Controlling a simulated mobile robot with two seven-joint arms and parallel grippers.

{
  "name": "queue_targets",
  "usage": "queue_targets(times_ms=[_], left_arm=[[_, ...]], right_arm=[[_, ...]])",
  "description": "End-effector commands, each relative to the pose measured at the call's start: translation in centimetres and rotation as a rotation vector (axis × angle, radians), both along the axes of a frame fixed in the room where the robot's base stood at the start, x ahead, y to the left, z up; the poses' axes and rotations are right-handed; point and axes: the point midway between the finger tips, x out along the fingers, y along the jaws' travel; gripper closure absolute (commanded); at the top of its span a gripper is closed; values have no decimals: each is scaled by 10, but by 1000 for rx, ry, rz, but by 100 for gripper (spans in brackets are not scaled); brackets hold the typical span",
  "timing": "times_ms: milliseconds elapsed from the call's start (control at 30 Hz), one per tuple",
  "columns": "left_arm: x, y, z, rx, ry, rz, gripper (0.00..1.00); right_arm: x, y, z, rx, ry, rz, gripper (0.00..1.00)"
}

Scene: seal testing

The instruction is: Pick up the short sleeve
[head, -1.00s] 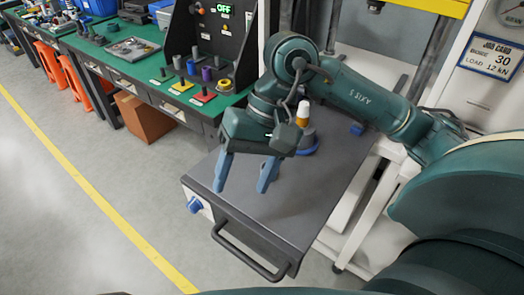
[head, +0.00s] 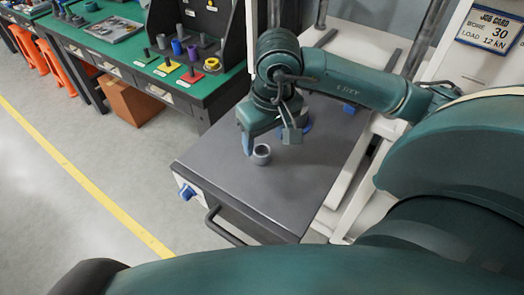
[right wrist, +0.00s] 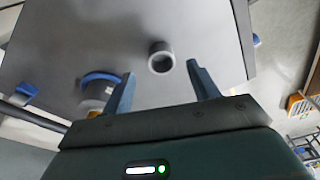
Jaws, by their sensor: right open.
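A short grey sleeve (head: 262,155), a hollow ring, stands upright on the dark grey top of the cart (head: 240,190). It also shows in the right wrist view (right wrist: 161,57), with its open bore facing the camera. My right gripper (right wrist: 161,70) is open and empty. Its two blue fingers spread either side of the sleeve's line, and the sleeve lies just beyond the tips, apart from both. In the head view one blue finger shows just left of the sleeve; the other is largely hidden. My left gripper is not in view.
A grey part with a blue curved rim (right wrist: 98,86) stands on the cart near the gripper, mostly hidden in the head view. A blue knob (head: 187,192) and dark handle are at the cart's front. A green bench (head: 180,85) with coloured cylinders is behind left.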

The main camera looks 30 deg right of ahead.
Motion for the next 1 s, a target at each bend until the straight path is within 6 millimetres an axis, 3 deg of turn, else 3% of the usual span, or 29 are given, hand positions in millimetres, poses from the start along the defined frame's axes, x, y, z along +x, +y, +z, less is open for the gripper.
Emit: queue_targets(times_ms=[100,233,533,1000], left_arm=[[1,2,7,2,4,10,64],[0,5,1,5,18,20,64],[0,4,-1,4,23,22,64],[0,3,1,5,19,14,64]], right_arm=[[1,2,-17,1,9,0,40],[5,2,-34,1,5,-1,40],[6,2,-40,0,1,0,40],[6,2,-39,1,1,0,78]])
